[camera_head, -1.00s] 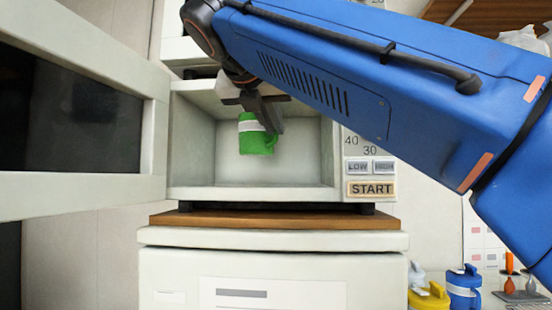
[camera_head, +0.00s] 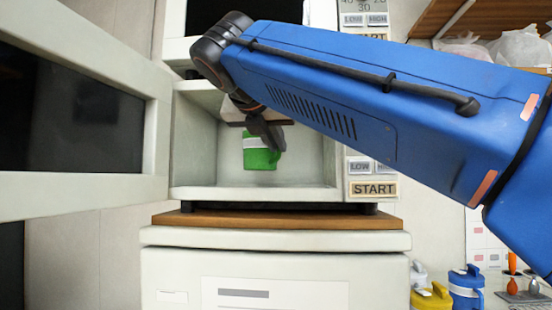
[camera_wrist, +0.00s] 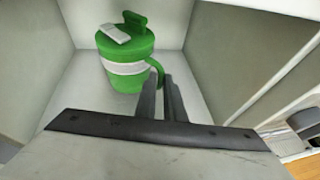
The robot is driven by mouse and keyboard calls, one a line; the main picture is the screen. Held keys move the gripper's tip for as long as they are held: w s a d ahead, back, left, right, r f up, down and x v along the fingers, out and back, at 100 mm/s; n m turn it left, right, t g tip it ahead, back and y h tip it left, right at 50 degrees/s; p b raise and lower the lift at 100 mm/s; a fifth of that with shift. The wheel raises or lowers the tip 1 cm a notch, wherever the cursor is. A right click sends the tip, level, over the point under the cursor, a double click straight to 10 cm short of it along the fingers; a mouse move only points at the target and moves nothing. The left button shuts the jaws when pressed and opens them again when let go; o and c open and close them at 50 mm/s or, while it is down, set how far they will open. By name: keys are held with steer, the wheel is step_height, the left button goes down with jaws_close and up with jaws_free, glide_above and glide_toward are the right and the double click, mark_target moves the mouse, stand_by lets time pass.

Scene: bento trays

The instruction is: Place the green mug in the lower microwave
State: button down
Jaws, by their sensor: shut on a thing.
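The green mug (camera_head: 262,157), with a white band and a lid, is inside the lower microwave (camera_head: 252,194). In the head view it appears a little above the microwave floor; whether it touches the floor I cannot tell. My gripper (camera_head: 270,135) reaches in through the open front. In the wrist view the mug (camera_wrist: 125,58) looks upright, and the gripper's two fingers (camera_wrist: 163,85) are close together on its handle. The microwave door (camera_head: 158,130) stands open on the left.
The lower one rests over a wooden board (camera_head: 280,220) on a white cabinet (camera_head: 160,265). A yellow mug (camera_head: 430,297) and a blue mug (camera_head: 465,287) stand at lower right. The microwave cavity holds nothing else visible.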

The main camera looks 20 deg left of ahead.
mark_target(276, 158)
step_height(276, 158, down, 3)
steer(key=shift+r, duration=0.15)
steer(key=shift+w+f, duration=0.2)
steer(key=shift+f, duration=0.15)
steer(key=shift+f, duration=0.15)
steer(key=c, duration=1.8)
jaws_free()
steer(key=shift+c, duration=0.2)
steer(key=shift+s+r, duration=0.1)
steer(key=shift+r, duration=0.1)
steer(key=v, duration=1.2)
